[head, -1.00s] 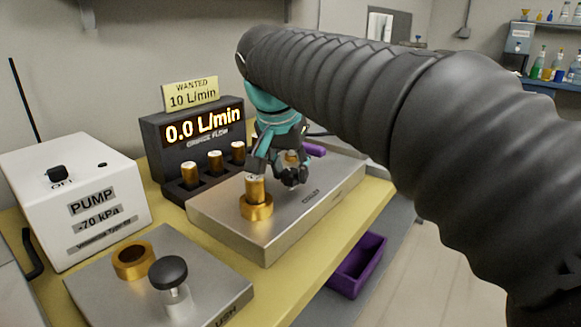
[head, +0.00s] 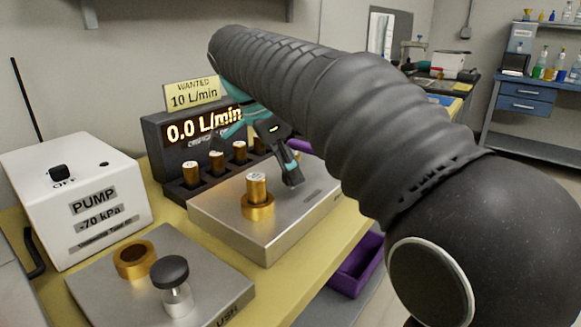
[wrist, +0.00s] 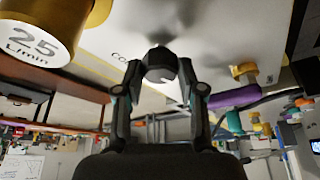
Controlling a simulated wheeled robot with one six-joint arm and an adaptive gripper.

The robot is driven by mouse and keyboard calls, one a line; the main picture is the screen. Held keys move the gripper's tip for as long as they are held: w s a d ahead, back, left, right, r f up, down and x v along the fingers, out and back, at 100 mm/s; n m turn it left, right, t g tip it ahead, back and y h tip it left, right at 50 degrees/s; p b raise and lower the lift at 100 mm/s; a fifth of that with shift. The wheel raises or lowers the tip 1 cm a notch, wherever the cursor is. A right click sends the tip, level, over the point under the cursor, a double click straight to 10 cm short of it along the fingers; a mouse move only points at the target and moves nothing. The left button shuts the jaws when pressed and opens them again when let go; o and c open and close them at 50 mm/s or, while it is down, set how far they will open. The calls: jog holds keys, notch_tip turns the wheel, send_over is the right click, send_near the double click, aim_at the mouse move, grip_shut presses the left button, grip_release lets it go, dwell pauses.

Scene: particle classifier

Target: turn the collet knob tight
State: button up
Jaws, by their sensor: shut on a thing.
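The collet knob (wrist: 160,62) is a dark, faceted piece in the wrist view, beside lettering that begins "Co" on the pale plate. My gripper (wrist: 158,76) is shut on it, one finger on each side. In the head view my gripper (head: 284,160) is over the back part of the steel block (head: 275,232), with one dark finger reaching down; the knob is hidden there. A brass cylinder (head: 256,188) stands upright in a brass collar (head: 257,211) on the same block. In the wrist view its end reads 25 L/min (wrist: 35,42).
A display reading 0.0 L/min (head: 204,124) stands behind, with several brass cylinders before it. The white pump box (head: 75,205) is at left. A front plate (head: 205,295) carries a brass ring (head: 134,260) and black knob (head: 169,270). A purple bin (head: 357,265) is at right.

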jog(key=shift+m, duration=0.6)
jog(key=shift+g, duration=0.3)
jog(key=o, duration=1.1)
jog(key=shift+o, duration=0.2)
jog(key=v, duration=0.7)
jog(key=shift+r, duration=0.2)
jog(key=shift+a, duration=0.1)
